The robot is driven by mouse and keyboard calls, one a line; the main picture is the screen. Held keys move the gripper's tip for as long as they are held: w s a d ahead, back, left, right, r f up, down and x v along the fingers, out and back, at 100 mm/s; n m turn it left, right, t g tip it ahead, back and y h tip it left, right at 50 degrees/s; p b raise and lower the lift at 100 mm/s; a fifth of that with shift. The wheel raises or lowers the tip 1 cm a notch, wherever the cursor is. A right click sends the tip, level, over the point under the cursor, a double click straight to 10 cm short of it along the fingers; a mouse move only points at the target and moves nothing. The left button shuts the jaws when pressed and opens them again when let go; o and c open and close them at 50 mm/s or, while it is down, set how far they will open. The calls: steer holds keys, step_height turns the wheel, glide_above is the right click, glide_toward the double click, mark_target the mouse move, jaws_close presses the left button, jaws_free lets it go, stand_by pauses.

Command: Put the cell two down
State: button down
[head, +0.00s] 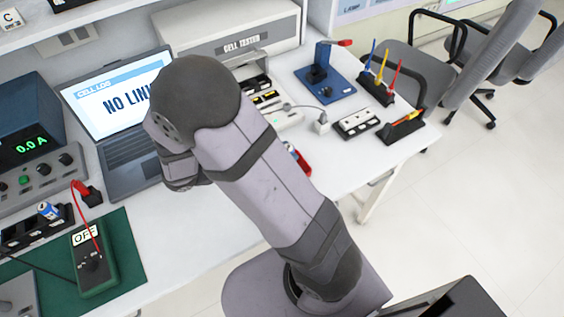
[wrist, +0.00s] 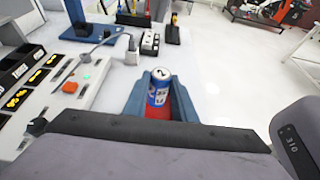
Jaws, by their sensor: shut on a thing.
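Another cell (head: 47,210) stands in a black holder at left, near a green multimeter (head: 94,262). A laptop (head: 115,95) reads "NO LINK". The cell tester (head: 240,38) is at the back. A blue stand (head: 325,85) and power strip (head: 357,123) are right. The table edge is close by.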

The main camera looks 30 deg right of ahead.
steer(key=shift+f, duration=2.15)
steer(key=shift+f, duration=0.15)
steer(key=c, duration=1.5)
jaws_free()
steer(key=shift+o, duration=0.2)
